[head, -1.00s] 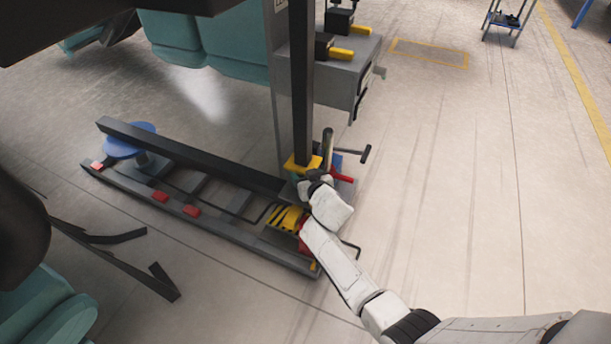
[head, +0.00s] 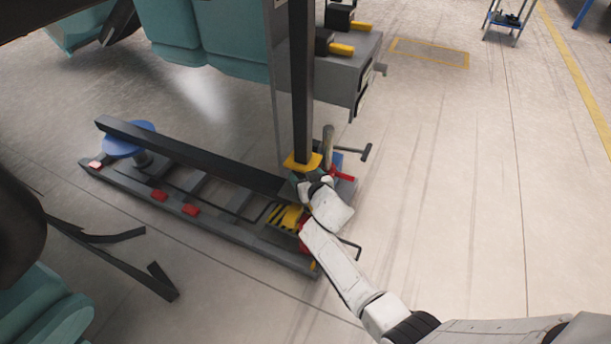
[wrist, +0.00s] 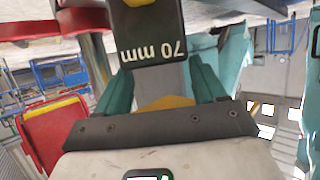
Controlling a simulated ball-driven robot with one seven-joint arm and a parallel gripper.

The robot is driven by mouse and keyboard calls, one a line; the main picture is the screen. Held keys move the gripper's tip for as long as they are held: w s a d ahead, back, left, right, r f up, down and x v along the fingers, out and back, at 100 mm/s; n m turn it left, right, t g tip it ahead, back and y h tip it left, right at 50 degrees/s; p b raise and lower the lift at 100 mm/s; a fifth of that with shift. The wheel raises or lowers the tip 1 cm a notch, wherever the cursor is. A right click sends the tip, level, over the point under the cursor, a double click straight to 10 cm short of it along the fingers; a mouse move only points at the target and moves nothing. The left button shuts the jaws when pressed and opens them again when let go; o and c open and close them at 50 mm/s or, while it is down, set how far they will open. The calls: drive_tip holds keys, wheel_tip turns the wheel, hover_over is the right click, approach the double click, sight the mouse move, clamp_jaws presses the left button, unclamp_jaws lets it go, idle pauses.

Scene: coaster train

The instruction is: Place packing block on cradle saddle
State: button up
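The dark packing block (wrist: 152,45) has a pale "70 mm" marking, seen upside down in the wrist view. The teal fingers of my gripper (wrist: 162,80) lie along both sides of its grey lower part and appear shut on it. In the head view my gripper (head: 305,182) is low at the foot of the black post, and it largely hides the block. A yellow piece (head: 302,161) surrounds the post's foot just above my fingers. It may be the cradle saddle; I cannot tell whether the block touches it.
A low grey frame (head: 230,237) with red pads runs leftward, with a long black beam (head: 200,158) above it. Yellow-black striped parts (head: 287,216) and a T-handle (head: 366,152) are close to my gripper.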

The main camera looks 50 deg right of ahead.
drive_tip(key=o, duration=0.3)
drive_tip(key=shift+r+p, duration=0.5)
drive_tip(key=s+a+r+n+g+y+p, duration=0.1)
drive_tip(key=s+a, duration=0.4)
drive_tip(key=s, duration=0.6)
drive_tip(key=s+a+r+n+g+y+p, duration=0.1)
drive_tip(key=s+a+g, duration=0.5)
drive_tip(key=s, duration=0.6)
drive_tip(key=s+a+r+n+g+y+p, duration=0.2)
drive_tip(key=s+a, duration=0.4)
drive_tip(key=s, duration=0.6)
drive_tip(key=shift+a+r+n+g+y, duration=0.15)
drive_tip(key=shift+r+g+y, duration=0.25)
drive_tip(key=shift+r+g, duration=0.25)
drive_tip(key=shift+a+r+n+g+y, duration=0.15)
drive_tip(key=shift+r+g+y, duration=0.25)
drive_tip(key=shift+r+g, duration=0.2)
drive_tip(key=shift+w+d, duration=0.1)
